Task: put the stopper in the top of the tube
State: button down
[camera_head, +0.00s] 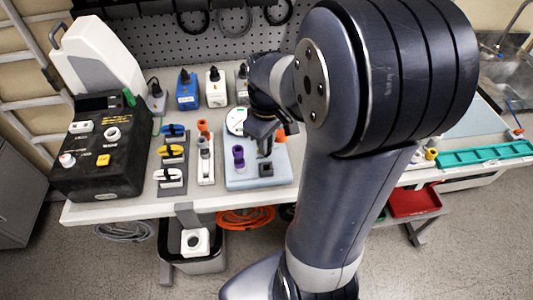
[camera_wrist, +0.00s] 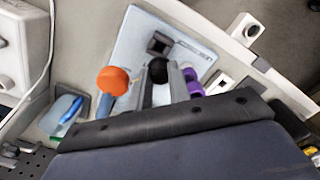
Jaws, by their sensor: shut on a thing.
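My gripper (camera_head: 264,143) is over the back part of a pale blue plate (camera_head: 240,180) on the bench. In the wrist view its grey fingers (camera_wrist: 161,76) are shut on a small black rounded piece (camera_wrist: 158,70), which looks like the stopper. A purple piece (camera_head: 238,155) stands on the plate; in the wrist view it (camera_wrist: 192,82) is just right of the fingers, partly hidden. A black square socket (camera_head: 266,170) sits near the plate's front edge. An orange-topped piece (camera_wrist: 113,80) is left of the fingers. I cannot tell which piece is the tube, or whether the black piece touches anything.
A white stand (camera_head: 206,168) with an orange top is left of the plate. Beyond it are several coloured clips and a black box (camera_head: 100,160). Blue (camera_head: 187,92) and white (camera_head: 216,92) blocks stand behind. A pegboard (camera_head: 150,35) closes the back.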

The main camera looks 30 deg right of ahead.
jog(key=r, duration=0.1)
jog(key=r+p, duration=0.1)
jog(key=a+r, duration=0.1)
jog(key=r, duration=0.1)
jog(key=shift+w+r, duration=0.1)
jog(key=shift+w, duration=0.25)
jog(key=w+a+r+p, duration=0.3)
jog(key=a+p, duration=0.1)
jog(key=p, duration=0.1)
jog(key=shift+w+a+f+b, duration=0.1)
jog(key=shift+a+f+b, duration=0.1)
jog(key=shift+f+b, duration=0.5)
jog(key=shift+w+a+f+b, duration=0.1)
jog(key=shift+a+f+b, duration=0.15)
jog(key=shift+f+b, duration=0.45)
jog(key=shift+a+f+b, duration=0.2)
jog(key=shift+f+b, duration=0.4)
jog(key=shift+f, duration=0.2)
jog(key=shift+f+b, duration=0.65)
jog(key=shift+f, duration=0.55)
jog(key=c, duration=1.2)
grip_release()
jog(key=shift+c, duration=0.2)
jog(key=shift+o, duration=0.6)
